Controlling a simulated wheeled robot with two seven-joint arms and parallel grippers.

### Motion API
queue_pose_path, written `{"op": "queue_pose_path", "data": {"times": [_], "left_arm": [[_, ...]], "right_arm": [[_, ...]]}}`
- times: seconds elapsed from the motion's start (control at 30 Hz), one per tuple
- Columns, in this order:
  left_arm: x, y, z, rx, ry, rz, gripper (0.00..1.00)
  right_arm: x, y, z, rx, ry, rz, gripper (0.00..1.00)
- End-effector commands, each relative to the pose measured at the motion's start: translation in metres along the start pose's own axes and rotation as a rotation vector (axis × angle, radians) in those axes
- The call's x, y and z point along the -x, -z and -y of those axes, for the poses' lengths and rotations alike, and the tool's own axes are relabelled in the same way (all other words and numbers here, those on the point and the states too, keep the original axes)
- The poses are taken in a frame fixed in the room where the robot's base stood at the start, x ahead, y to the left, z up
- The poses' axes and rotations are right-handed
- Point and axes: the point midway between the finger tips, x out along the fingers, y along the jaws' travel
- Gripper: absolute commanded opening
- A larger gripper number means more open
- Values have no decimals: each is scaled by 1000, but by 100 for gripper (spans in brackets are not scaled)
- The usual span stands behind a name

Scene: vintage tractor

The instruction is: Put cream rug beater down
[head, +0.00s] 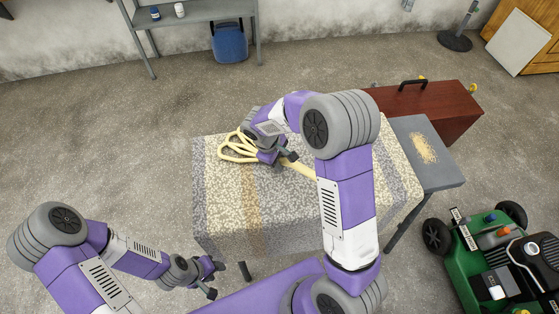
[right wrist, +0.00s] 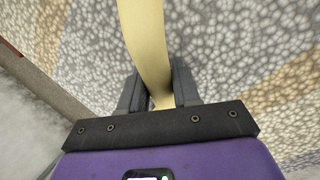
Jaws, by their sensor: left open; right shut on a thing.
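The cream rug beater (head: 302,169) is over the top of the patterned rug (head: 225,215) in the head view, its looped head to the left and its handle running right behind my right arm. My right gripper (head: 279,158) is shut on it. In the right wrist view the flat cream shaft (right wrist: 147,45) passes between the two dark fingers (right wrist: 160,92), with the speckled rug behind it. I cannot tell whether the beater touches the rug. My left gripper (head: 215,279) is open and empty, low at the left, off the rug's front left corner.
A grey side table (head: 440,178) with a sawdust-like patch adjoins the rug's right side. Behind it is a dark red case (head: 430,103) with a black handle. A green machine (head: 480,260) stands at the right. A shelf (head: 205,12) and blue can (head: 229,43) are at the back.

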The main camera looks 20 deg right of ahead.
Motion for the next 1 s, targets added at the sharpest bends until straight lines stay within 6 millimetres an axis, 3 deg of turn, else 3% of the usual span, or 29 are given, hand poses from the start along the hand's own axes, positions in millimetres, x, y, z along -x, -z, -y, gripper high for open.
{"op": "queue_pose_path", "data": {"times": [0.1,0.13,0.3,0.67,1.0], "left_arm": [[-2,0,1,0,0,0,43],[-2,0,1,0,0,0,43],[-2,0,1,0,0,0,43],[3,0,-1,0,0,0,43],[27,-1,-10,0,0,0,43]], "right_arm": [[-3,1,1,0,0,-1,0],[-4,1,1,0,0,0,33],[-3,1,1,0,1,0,57],[6,0,1,3,2,0,57],[78,0,-1,0,-1,-4,57]]}}
